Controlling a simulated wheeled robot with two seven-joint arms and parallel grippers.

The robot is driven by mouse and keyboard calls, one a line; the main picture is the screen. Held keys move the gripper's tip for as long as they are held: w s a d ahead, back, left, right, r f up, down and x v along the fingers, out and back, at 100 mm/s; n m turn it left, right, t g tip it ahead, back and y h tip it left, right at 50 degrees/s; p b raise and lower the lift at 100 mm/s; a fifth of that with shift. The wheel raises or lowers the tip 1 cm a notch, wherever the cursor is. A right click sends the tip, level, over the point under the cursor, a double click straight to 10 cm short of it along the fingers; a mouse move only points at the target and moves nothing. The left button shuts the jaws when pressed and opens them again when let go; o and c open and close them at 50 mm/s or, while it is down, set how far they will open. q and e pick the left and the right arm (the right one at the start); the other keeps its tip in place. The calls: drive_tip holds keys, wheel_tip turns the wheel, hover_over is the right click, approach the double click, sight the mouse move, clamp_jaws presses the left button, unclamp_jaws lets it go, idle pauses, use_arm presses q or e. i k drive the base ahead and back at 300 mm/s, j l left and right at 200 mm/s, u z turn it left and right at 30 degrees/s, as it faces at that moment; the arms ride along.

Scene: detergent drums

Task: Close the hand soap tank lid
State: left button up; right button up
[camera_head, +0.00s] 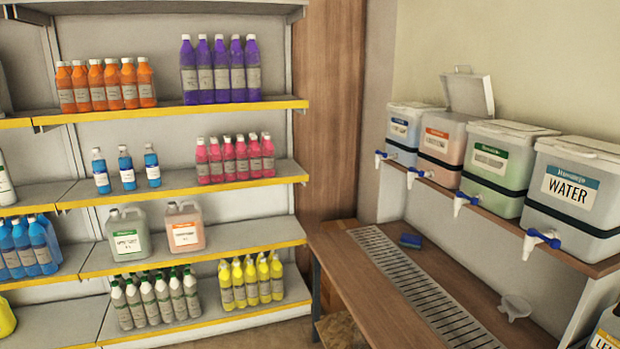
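Several tanks with taps stand in a row on a wooden shelf at the right. The tank with an orange label (439,143), second from the left, has its white lid (469,93) raised and tilted up. Its label text is too small to read, so I cannot tell for certain that it is the hand soap tank. The blue-label tank (406,128), the green-label tank (497,165) and the WATER tank (576,190) have their lids down. Neither of my grippers shows in this view.
A wooden counter (365,285) with a metal drain grate (420,290) runs below the tanks. A blue sponge (411,241) and a white funnel (515,307) lie on it. Shelves with yellow edges (190,108) hold bottles and jugs at the left.

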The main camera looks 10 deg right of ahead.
sight(471, 94)
drive_tip(key=i+z, duration=0.4)
drive_tip(key=i+j+z, duration=0.2)
drive_tip(key=z, duration=0.15)
drive_tip(key=i+j+z, duration=0.25)
drive_tip(key=z, duration=0.15)
drive_tip(key=i+j+z, duration=0.4)
drive_tip(key=k+l, duration=0.05)
